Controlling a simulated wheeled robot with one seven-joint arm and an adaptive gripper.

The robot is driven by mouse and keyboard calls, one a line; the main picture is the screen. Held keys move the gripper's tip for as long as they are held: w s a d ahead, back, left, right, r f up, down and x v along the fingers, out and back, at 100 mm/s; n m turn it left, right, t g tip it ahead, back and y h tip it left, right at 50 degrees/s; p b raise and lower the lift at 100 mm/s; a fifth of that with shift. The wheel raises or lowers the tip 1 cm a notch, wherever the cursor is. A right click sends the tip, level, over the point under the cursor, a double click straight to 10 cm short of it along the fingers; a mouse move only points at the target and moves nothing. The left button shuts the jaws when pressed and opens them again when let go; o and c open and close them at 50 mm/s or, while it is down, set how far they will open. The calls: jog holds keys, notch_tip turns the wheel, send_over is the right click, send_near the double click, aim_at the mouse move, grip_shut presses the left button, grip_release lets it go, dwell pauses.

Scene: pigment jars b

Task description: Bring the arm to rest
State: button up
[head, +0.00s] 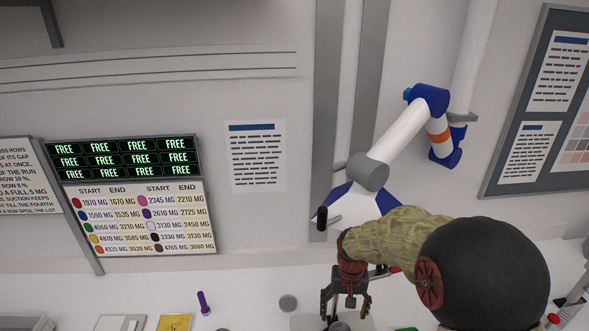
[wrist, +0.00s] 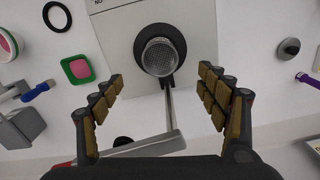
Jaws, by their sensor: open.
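My gripper (head: 345,312) hangs low in the head view, pointing down over the white bench. In the wrist view its two padded fingers (wrist: 160,76) are spread wide with nothing held between them. A round metal cup with a dark rim (wrist: 160,56) sits on a white box (wrist: 115,35) below the gap between the fingers. The fingers look apart from it, though the exact height is hard to judge. My arm reaches in from the lower right of the head view.
A white and blue jointed arm (head: 400,135) stands behind my gripper. A purple stick (head: 203,302), a grey disc (head: 288,303) and a yellow card (head: 174,322) lie to the left. A green-edged pink dish (wrist: 79,69) and black ring (wrist: 57,15) lie left in the wrist view.

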jog(key=s+r+n+t+b, duration=0.1)
jog(key=s+t+b, duration=0.1)
jog(key=s+b, duration=0.8)
jog(key=s+r+n+t+b, duration=0.1)
jog(key=s+r+t+b, duration=0.1)
jog(key=s+b, duration=0.9)
jog(key=shift+s+r+t, duration=0.25)
jog(key=shift+s+t, duration=0.4)
jog(key=shift+t, duration=0.15)
